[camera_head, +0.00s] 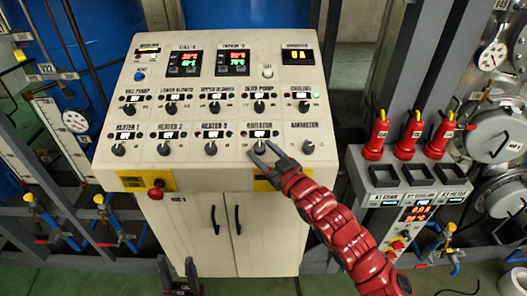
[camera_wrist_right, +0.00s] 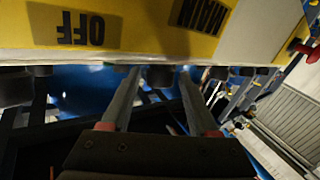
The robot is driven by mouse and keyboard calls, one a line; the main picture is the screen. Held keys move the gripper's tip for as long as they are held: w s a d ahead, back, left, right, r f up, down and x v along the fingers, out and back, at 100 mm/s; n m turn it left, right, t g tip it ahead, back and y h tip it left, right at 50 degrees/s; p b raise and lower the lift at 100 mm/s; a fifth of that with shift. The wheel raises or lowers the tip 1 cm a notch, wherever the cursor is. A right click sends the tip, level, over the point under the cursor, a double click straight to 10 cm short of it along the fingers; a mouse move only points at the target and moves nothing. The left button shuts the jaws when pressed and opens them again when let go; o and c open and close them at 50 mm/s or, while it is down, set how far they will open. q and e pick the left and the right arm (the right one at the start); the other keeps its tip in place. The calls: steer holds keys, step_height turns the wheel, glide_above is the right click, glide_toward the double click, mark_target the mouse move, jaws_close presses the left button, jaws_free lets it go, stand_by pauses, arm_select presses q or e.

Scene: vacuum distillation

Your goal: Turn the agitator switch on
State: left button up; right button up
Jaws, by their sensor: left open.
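The agitator switch (camera_head: 260,147) is a dark rotary knob in the lower row of the white control panel, under its label and small display. My right gripper (camera_head: 262,154) reaches it from the lower right with its two fingers apart. In the right wrist view, a dark knob (camera_wrist_right: 160,76) sits between the open fingers (camera_wrist_right: 158,84), with a gap visible on both sides. The exact direction of the knob's pointer is hard to tell. My left gripper (camera_head: 177,272) is open and empty at the bottom edge, below the panel and in front of the cabinet.
The panel (camera_head: 220,180) carries several similar knobs close by, including the heater 3 knob (camera_head: 211,148) to the left and another knob (camera_head: 308,147) to the right. A red button (camera_head: 156,188) projects at the lower left. Red-handled tools (camera_head: 377,135) stand in a rack at the right.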

jaws_close()
